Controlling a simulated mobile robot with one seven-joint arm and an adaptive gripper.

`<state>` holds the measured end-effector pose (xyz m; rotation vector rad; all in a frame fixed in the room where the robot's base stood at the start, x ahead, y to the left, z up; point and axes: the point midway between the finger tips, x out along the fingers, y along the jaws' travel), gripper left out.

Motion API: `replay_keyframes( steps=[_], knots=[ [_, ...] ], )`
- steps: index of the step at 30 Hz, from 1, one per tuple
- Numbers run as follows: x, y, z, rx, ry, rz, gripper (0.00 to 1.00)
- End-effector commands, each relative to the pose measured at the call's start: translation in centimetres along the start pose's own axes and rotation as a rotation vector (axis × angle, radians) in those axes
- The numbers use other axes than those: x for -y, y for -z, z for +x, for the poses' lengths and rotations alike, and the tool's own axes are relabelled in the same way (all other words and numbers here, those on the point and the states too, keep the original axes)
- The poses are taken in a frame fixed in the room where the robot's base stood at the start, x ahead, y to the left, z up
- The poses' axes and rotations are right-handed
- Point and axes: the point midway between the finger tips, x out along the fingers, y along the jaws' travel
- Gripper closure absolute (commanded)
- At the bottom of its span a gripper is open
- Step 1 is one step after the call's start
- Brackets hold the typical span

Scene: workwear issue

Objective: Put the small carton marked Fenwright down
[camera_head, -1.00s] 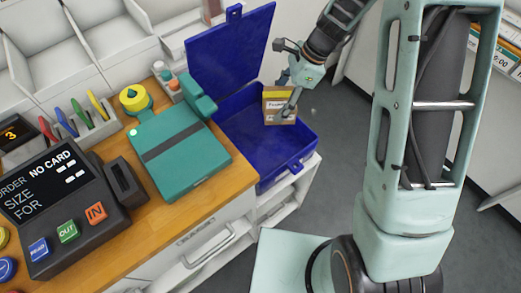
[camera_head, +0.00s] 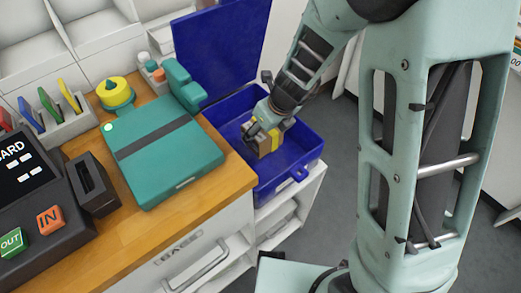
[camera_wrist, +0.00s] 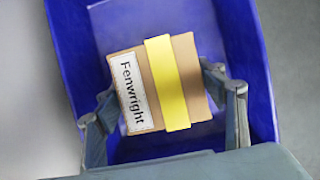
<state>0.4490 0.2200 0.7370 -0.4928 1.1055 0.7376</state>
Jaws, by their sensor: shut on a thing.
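The small carton marked Fenwright (camera_wrist: 190,70) is brown, with a yellow band and a white name label. In the wrist view it sits between the two fingers of my gripper (camera_wrist: 165,108), which is shut on it. In the head view the carton (camera_head: 268,146) is inside the open blue box (camera_head: 306,160), and my gripper (camera_head: 262,130) reaches down from above and hides part of it. I cannot tell whether the carton touches the box floor. The blue lid (camera_head: 222,45) stands raised at the back.
A teal device (camera_head: 165,155) lies on the wooden counter (camera_head: 150,240) left of the box. A yellow tape dispenser (camera_head: 116,94), small bottles (camera_head: 150,65) and a dark order terminal (camera_head: 35,190) are also there. Box floor shows free around the carton.

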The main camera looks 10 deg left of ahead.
Motion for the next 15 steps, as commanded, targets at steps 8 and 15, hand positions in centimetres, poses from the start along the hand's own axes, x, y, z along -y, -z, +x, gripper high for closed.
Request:
replay_keyframes(
  steps=[8, 15],
  knots=[
    [0.0, 1.5, 3.6, 0.000, 0.000, -0.002, 0.71],
    [0.0, 2.5, 5.9, -0.001, 0.000, -0.001, 0.71]
  ],
)
